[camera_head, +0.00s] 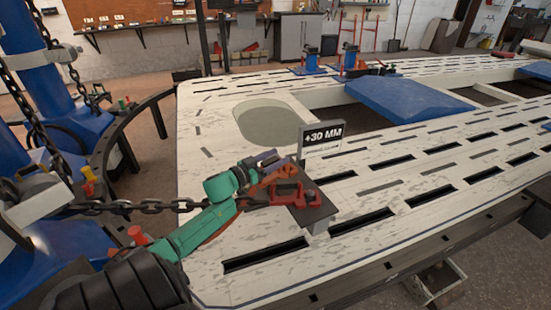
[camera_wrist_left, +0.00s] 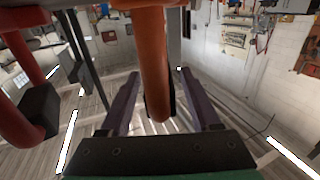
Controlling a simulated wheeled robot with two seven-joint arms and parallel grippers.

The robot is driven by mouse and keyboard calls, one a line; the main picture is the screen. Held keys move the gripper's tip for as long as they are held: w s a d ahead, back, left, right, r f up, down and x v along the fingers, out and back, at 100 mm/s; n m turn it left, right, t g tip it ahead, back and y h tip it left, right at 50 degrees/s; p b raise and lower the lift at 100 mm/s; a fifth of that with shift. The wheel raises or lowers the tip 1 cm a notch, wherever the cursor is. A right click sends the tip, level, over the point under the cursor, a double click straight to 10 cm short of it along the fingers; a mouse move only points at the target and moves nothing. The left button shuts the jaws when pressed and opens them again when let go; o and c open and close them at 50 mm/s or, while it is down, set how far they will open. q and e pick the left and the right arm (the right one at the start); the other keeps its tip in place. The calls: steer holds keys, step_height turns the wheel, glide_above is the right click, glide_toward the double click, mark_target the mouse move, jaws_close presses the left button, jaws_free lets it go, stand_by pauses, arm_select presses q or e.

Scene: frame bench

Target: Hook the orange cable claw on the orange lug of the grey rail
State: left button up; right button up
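My left gripper (camera_head: 270,160) is at the end of the green arm, above the pale bench near the sign. An orange piece (camera_head: 268,182), which looks like the cable claw, is right at its fingers. In the left wrist view an orange bar (camera_wrist_left: 155,60) runs between the two dark fingers (camera_wrist_left: 160,75), with gaps beside it, so the gripper looks open around it. Beside it, a red bracket (camera_head: 290,192) sits on a dark plate (camera_head: 318,208). I cannot make out the orange lug or the grey rail for certain. My right gripper is out of view.
A taut chain (camera_head: 140,206) crosses from the blue post (camera_head: 45,80) at left to the red bracket area. A "+30 MM" sign (camera_head: 322,138) stands just behind.

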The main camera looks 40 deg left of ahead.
arm_select(q)
steer(key=shift+f, duration=0.15)
steer(key=shift+s, duration=0.4)
steer(key=s+a+p, duration=0.2)
steer(key=s+p, duration=0.1)
steer(key=s, duration=1)
steer(key=shift+s, duration=0.35)
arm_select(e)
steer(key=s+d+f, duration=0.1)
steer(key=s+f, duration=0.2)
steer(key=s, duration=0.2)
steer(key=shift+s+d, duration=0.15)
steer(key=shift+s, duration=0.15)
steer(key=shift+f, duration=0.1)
